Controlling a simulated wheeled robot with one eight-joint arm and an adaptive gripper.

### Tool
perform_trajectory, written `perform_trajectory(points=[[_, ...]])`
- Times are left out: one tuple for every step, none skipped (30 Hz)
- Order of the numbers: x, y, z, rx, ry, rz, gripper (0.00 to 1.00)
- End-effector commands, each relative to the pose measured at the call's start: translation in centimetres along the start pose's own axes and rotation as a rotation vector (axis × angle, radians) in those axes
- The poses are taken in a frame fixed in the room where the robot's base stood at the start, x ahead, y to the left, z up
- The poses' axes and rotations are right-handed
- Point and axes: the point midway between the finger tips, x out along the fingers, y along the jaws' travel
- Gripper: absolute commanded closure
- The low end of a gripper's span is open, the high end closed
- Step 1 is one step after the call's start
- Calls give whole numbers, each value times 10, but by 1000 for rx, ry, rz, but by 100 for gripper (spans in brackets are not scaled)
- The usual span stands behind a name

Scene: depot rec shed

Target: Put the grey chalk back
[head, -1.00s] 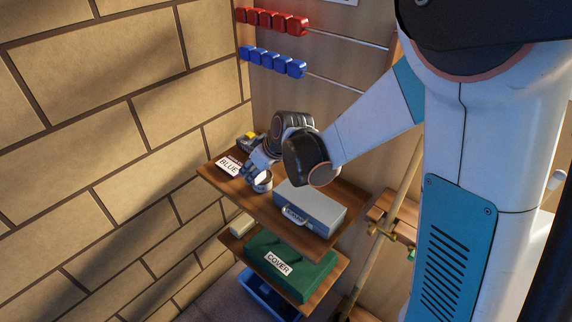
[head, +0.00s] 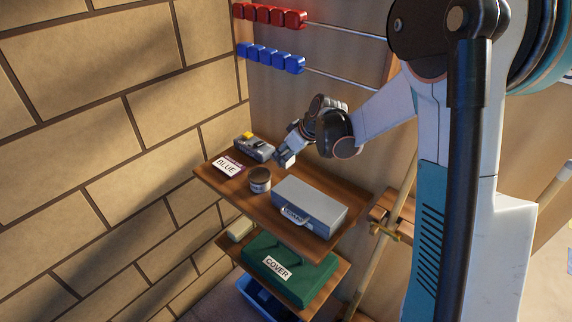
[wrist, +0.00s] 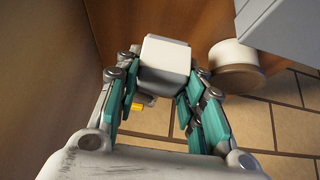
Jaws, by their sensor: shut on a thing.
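A pale grey-white block, which looks like the grey chalk (wrist: 165,60), is between the fingers of my gripper (head: 288,150). My gripper is shut on it and holds it above the upper wooden shelf, behind and right of a small round tin (head: 260,180). The block also shows in the head view (head: 284,160) at the fingertips, small. The tin stands upright on the shelf, apart from the block; its label is too small to read. It also shows in the wrist view (wrist: 235,62), right of the block.
On the upper shelf (head: 225,188) are a card reading BLUE (head: 228,166), a grey device with a yellow part (head: 253,147) and a grey case (head: 312,204). Below are a green COVER box (head: 302,275) and a blue crate (head: 262,298). A brick wall (head: 90,150) borders the left.

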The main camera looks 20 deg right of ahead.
Motion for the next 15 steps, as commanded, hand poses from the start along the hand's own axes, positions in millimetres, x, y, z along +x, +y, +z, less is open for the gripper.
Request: perform_trajectory(points=[[10,0,7,0,0,0,83],[15,0,10,0,0,0,83],[21,0,14,0,0,0,83],[25,0,16,0,0,0,83],[28,0,18,0,0,0,83],[30,2,20,1,0,0,83],[30,3,20,1,0,0,83],[31,4,20,1,0,0,83],[30,4,20,0,0,0,83],[30,4,20,0,0,0,83],[29,4,19,0,0,0,83],[29,4,19,0,0,0,83],[29,4,19,0,0,0,83],[29,4,19,0,0,0,83],[29,4,19,0,0,0,83]])
